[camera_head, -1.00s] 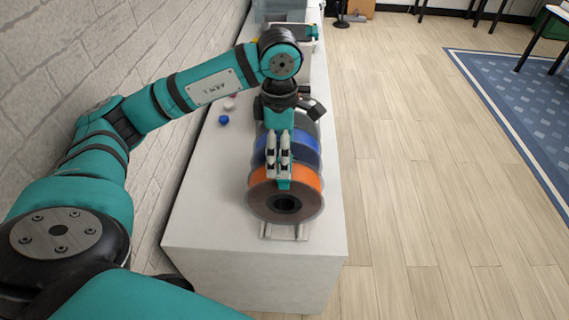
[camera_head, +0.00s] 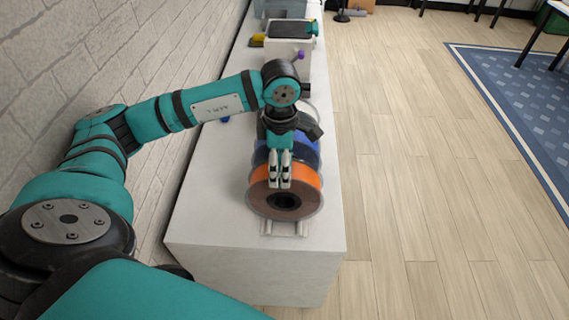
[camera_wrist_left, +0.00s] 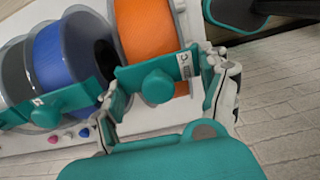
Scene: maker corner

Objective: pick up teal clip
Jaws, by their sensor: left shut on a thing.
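The teal clip (camera_wrist_left: 155,75), with a round knob and a small printed label, sits between the fingers of my left gripper in the left wrist view. My left gripper (camera_wrist_left: 170,92) is shut on it, in front of the orange spool. In the head view my left gripper (camera_head: 279,184) points down over the front of the orange spool (camera_head: 305,180), and I cannot make out the clip there. A second teal piece (camera_wrist_left: 60,102) with a similar knob and label lies across the blue spool (camera_wrist_left: 65,60) in the wrist view. My right gripper is not in view.
The spools stand in a row on a white counter (camera_head: 215,215) against a brick wall (camera_head: 60,60). A small blue object (camera_head: 224,119) lies left of the spools. A white box-like device (camera_head: 288,42) stands farther back. The counter's front left is clear.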

